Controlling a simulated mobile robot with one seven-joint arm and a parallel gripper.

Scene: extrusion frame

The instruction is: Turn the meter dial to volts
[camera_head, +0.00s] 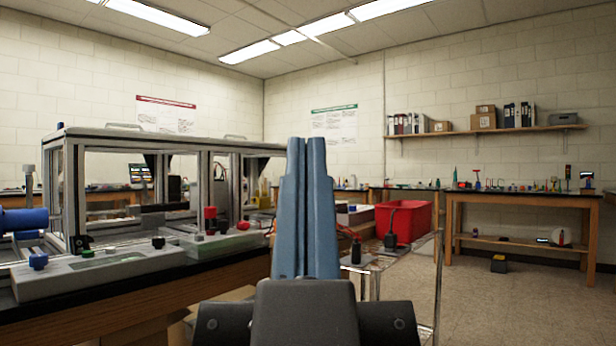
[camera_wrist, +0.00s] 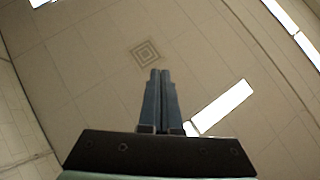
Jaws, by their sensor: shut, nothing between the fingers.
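My gripper (camera_head: 306,142) points straight up in the middle of the head view, its two blue fingers together with nothing between them. The wrist view also shows my gripper (camera_wrist: 160,72) shut, against the ceiling. I cannot make out a meter dial for certain. A second grey unit (camera_head: 215,246) with a red knob and a black knob sits farther along that bench. Any markings are too small to read. My gripper is apart from all of these.
A metal-framed enclosure (camera_head: 67,195) stands on the left bench. A red bin (camera_head: 402,223) sits on a wire cart right of my gripper. A wooden bench (camera_head: 520,199) with small items stands at the back right. Floor (camera_head: 500,310) is open at the right.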

